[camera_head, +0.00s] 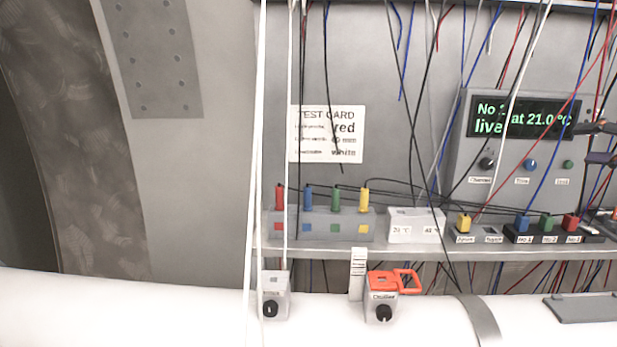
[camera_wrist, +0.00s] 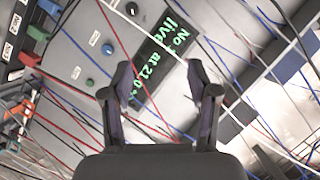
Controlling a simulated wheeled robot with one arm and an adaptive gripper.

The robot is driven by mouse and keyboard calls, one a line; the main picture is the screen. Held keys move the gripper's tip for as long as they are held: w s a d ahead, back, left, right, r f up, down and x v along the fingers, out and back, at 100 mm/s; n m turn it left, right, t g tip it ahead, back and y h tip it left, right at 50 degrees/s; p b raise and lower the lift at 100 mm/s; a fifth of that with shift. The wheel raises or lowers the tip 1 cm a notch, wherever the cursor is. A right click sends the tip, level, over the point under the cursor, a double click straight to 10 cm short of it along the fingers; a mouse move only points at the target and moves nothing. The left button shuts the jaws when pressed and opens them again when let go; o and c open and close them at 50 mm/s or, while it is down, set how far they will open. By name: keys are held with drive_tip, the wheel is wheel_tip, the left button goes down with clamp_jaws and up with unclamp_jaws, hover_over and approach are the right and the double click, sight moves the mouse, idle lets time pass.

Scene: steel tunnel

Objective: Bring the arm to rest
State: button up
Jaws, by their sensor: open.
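My gripper (camera_wrist: 161,82) is open in the wrist view, its two dark fingers apart with nothing between them. Behind the fingers is the instrument panel's green-lit display (camera_wrist: 160,50), seen tilted, with several wires across it. In the head view, the dark fingertips of my gripper (camera_head: 598,143) reach in at the right edge, beside the display panel (camera_head: 465,150). The rest of my arm is out of the head view. How far the fingers are from the panel and wires is hard to tell.
Many loose wires hang before the wall and panel. A shelf (camera_head: 330,252) carries coloured plugs (camera_head: 336,198) and a white box (camera_head: 415,224). Below, a white pipe (camera_head: 130,312) bears two knob boxes, one with a red clasp (camera_head: 407,280). The left wall area is clear.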

drive_tip(key=a+f+n+g+y+b, duration=0.15)
drive_tip(key=a+f, duration=0.25)
drive_tip(key=a, duration=0.7)
drive_tip(key=a+f+n+g+y+b, duration=0.1)
drive_tip(key=a+f+n+g, duration=0.2)
drive_tip(key=a, duration=0.7)
drive_tip(key=s+a+f+n+g+b, duration=0.2)
drive_tip(key=s+a+f+g+b, duration=0.3)
drive_tip(key=a+f, duration=0.75)
drive_tip(key=s+a+f+n+g+h, duration=0.1)
drive_tip(key=s+a+f+g+h, duration=0.15)
drive_tip(key=s+f, duration=0.5)
drive_tip(key=s+a+f+n+g+h, duration=0.1)
drive_tip(key=s+a+f, duration=0.2)
drive_tip(key=s+f, duration=0.45)
drive_tip(key=s+d+f+g+h+b, duration=0.1)
drive_tip(key=s+d+f, duration=0.1)
drive_tip(key=s+f, duration=0.4)
drive_tip(key=s+d+f+g+h+b, duration=0.1)
drive_tip(key=s+d+f+g+h, duration=0.1)
drive_tip(key=s+f, duration=0.5)
drive_tip(key=shift+s+d+f+m, duration=0.15)
drive_tip(key=shift+s+d+m, duration=0.15)
drive_tip(key=shift+s, duration=0.35)
